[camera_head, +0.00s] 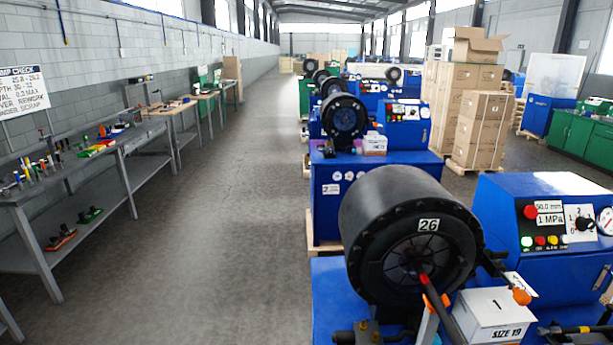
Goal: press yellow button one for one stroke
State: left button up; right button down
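The nearest blue crimper has a black round head (395,225) marked 26. Its control box (565,205) at the right carries a yellow button (552,240) in a low row, between a red button (540,241) and a white one (565,241). A black hose (447,315) with a red end points into the centre of the head. My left gripper (437,300), with orange tips, appears shut on this hose. My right gripper (572,329) seems to be the dark, orange-marked part at the lower right, below and apart from the buttons. Its opening is unclear.
A white carton (494,315) marked 1 and SIZE 19 stands between the head and control box. A black rod with an orange knob (521,297) is close above it. A larger red button (531,212), dial and gauge are above the button row.

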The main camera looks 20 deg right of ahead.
aim_at(552, 239)
jog(key=k+l, duration=0.2)
jog(key=l, duration=0.2)
jog(key=k+l, duration=0.2)
jog(key=l, duration=0.15)
jog(key=k+l, duration=0.25)
jog(key=l, duration=0.15)
jog(key=k+l, duration=0.2)
jog(key=l, duration=0.2)
jog(key=k+l, duration=0.2)
jog(key=l, duration=0.15)
